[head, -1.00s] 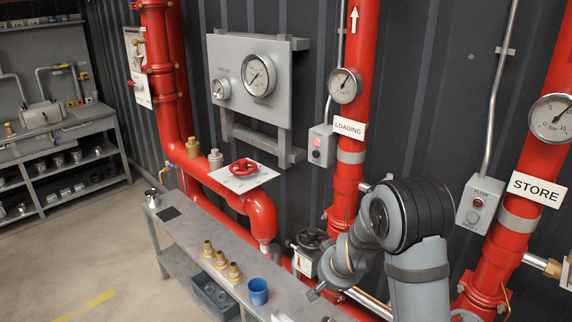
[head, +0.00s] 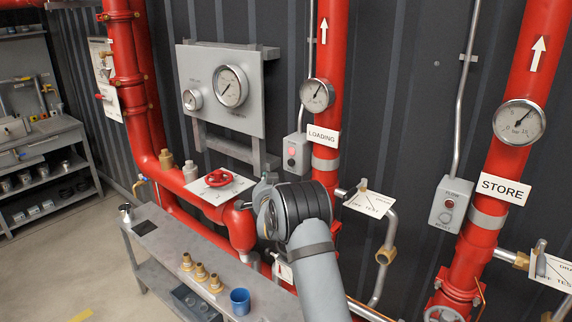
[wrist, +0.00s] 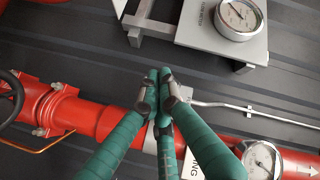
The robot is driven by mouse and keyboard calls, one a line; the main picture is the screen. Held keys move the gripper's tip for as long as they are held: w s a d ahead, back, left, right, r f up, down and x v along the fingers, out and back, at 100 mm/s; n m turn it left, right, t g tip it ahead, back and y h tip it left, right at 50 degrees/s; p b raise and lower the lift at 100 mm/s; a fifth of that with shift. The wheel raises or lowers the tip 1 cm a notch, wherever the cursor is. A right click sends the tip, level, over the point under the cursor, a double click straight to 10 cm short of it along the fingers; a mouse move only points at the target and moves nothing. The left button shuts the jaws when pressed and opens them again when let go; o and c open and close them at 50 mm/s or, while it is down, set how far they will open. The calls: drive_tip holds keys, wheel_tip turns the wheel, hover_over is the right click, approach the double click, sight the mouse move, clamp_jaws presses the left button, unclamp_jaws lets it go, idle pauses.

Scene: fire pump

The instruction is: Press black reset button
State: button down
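Two grey control boxes show in the head view. The LOADING box (head: 296,152) has a lit reddish lamp and hangs by the middle red pipe. The STORE box (head: 450,204) has a dark red lamp and small FLOW and RESET lettering.
Red pipes carry gauges, including the STORE gauge (head: 519,122). A grey gauge panel (head: 255,113) stands out from the wall. The bench (head: 170,235) holds brass fittings and a blue cup (head: 240,301).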

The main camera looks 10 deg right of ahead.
sight(291, 163)
drive_tip(key=shift+a, duration=0.2)
drive_tip(key=shift+d, duration=0.1)
drive_tip(key=shift+w+d+f+p, duration=0.1)
drive_tip(key=shift+w+d+p, duration=0.7)
drive_tip(key=shift+w+d, duration=0.75)
drive_tip(key=shift+w+d+p, duration=0.8)
drive_tip(key=shift+w+d, duration=0.5)
drive_tip(key=shift+d, duration=0.45)
drive_tip(key=c, duration=2.5)
unclamp_jaws()
drive_tip(key=shift+c, duration=0.2)
drive_tip(key=shift+w+d+b, duration=0.2)
drive_tip(key=shift+d+b, duration=0.05)
drive_tip(key=shift+b, duration=0.4)
clamp_jaws()
